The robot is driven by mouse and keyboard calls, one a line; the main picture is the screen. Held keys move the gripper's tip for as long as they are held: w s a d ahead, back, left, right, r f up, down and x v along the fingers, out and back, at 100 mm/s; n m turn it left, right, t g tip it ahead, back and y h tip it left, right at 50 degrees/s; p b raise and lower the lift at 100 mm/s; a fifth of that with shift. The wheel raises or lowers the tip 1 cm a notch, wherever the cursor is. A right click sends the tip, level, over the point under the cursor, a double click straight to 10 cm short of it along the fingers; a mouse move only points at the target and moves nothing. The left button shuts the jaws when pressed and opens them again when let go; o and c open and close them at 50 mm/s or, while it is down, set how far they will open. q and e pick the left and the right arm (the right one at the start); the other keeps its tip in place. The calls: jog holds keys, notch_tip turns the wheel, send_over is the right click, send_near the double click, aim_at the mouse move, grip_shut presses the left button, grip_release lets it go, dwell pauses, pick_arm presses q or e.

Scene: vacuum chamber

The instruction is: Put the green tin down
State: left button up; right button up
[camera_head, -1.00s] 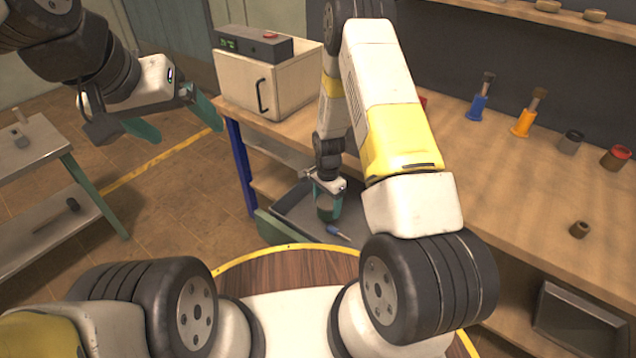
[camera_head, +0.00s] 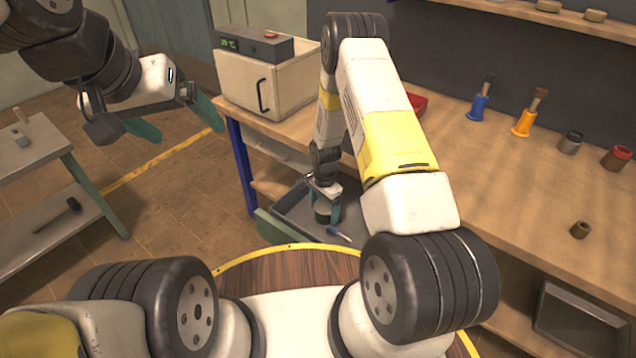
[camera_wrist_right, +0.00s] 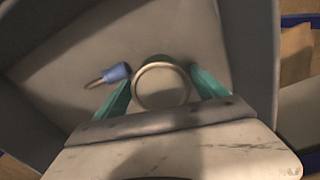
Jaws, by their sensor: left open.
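The green tin (camera_head: 322,215) is upright over or on the floor of the grey open drawer (camera_head: 290,222) below the workbench. I cannot tell whether it touches the floor. My right gripper (camera_head: 323,208) points down into the drawer, shut on the tin. In the right wrist view, the tin's pale round rim (camera_wrist_right: 160,106) lies between the two green fingers of the right gripper (camera_wrist_right: 161,80), one on each side. My left gripper (camera_head: 180,115) is open and empty, in the air at the upper left, well away from the drawer.
A blue-handled tool (camera_head: 337,232) lies in the drawer close to the tin; it also shows in the right wrist view (camera_wrist_right: 117,73). The workbench (camera_head: 500,185) holds a white box (camera_head: 262,85), brushes and small tins. A grey side table (camera_head: 30,150) stands at left.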

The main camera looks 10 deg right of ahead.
jog(key=shift+o, duration=0.3)
notch_tip(320, 180, up, 12)
notch_tip(320, 180, up, 16)
jog(key=n+t, duration=0.2)
jog(key=n, duration=0.1)
send_over(324, 206)
jog(key=s, duration=0.1)
jog(key=s+d+r+n+t+y, duration=0.1)
jog(key=s+r, duration=0.2)
jog(key=r, duration=0.3)
jog(key=s+r+n, duration=0.1)
jog(key=s+r, duration=0.2)
jog(key=r, duration=0.2)
jog(key=s+r+n+t, duration=0.1)
jog(key=s+r+n, duration=0.2)
jog(key=s+r, duration=0.3)
jog(key=s+d+r+n+t+y, duration=0.1)
jog(key=s+r+n, duration=0.3)
jog(key=s, duration=0.7)
jog(key=shift+s+r+t, duration=0.2)
jog(key=shift+r+t, duration=0.4)
jog(key=shift+r, duration=0.3)
jog(key=shift+d, duration=0.1)
